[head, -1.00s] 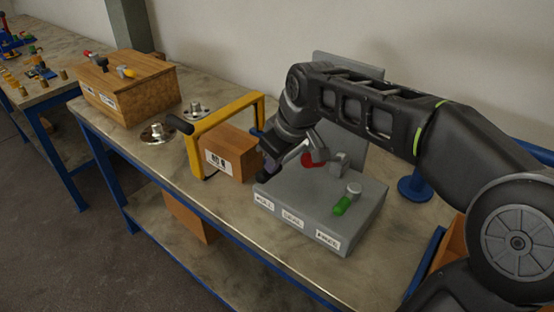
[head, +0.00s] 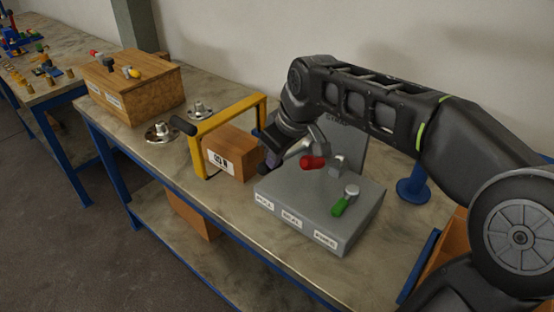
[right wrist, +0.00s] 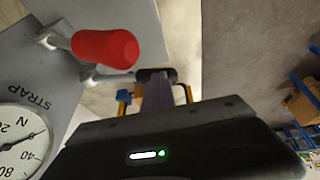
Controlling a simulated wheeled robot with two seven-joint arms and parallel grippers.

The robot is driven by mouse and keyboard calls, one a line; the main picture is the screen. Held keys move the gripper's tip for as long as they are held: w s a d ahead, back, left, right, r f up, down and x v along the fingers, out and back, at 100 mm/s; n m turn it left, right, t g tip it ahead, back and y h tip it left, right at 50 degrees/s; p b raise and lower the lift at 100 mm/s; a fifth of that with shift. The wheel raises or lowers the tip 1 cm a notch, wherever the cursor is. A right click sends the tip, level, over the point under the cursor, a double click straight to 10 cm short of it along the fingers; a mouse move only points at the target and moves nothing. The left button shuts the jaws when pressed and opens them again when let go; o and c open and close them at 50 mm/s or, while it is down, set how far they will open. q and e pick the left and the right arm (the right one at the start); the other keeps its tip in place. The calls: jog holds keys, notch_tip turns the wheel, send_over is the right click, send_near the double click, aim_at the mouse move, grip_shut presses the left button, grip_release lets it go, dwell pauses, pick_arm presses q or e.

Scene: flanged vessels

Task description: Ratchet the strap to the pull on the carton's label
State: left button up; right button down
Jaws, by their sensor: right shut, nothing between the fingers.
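The carton (head: 232,153) with a white label (head: 221,162) sits under a yellow frame (head: 198,152); the label's print is too small to read. My right gripper (head: 270,160) is shut and empty at the box's left side. In the right wrist view its fingers (right wrist: 160,95) point at a black grip (right wrist: 155,75) on a metal rod; contact is unclear. The STRAP gauge (right wrist: 20,145) in newtons has its needle seemingly between 20 and 40. My left gripper is out of view.
Silver flanged parts (head: 160,132) and a wooden box (head: 135,90) with coloured knobs stand further left. A blue post (head: 413,188) stands right of the box. The bench front is clear.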

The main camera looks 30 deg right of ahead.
jog(key=a+b+v, duration=0.1)
jog(key=v, duration=1)
jog(key=shift+s+a, duration=0.2)
jog(key=shift+a, duration=0.1)
jog(key=shift+f, duration=0.1)
